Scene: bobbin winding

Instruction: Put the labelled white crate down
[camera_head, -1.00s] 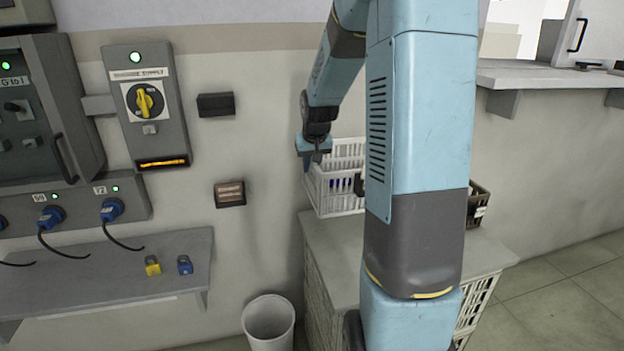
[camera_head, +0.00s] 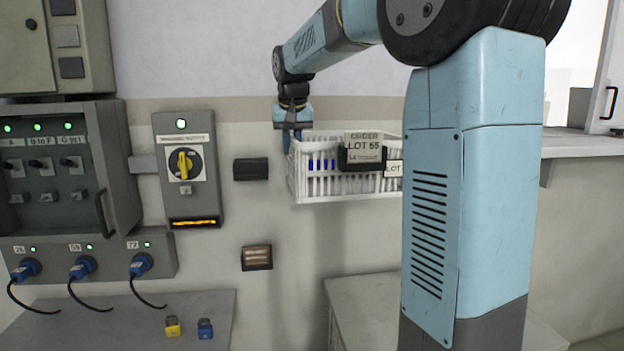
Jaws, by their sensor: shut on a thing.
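The white slatted crate (camera_head: 318,187) hangs in the air in front of the wall, roughly level. A tag on its front reads "ORDER LOT 55" (camera_head: 363,148), and a smaller "LOT" label shows at its right. Blue items show through the slats. My gripper (camera_head: 289,141) points down and is shut on the crate's left end wall. My arm's blue column hides the crate's right end. A light cabinet top (camera_head: 375,290) lies below the crate, partly hidden by my arm.
A yellow-handled switch box (camera_head: 186,170) and a control panel (camera_head: 50,165) are on the wall at left. A grey shelf (camera_head: 120,320) holds a yellow and a blue padlock. A counter (camera_head: 580,145) stands at right.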

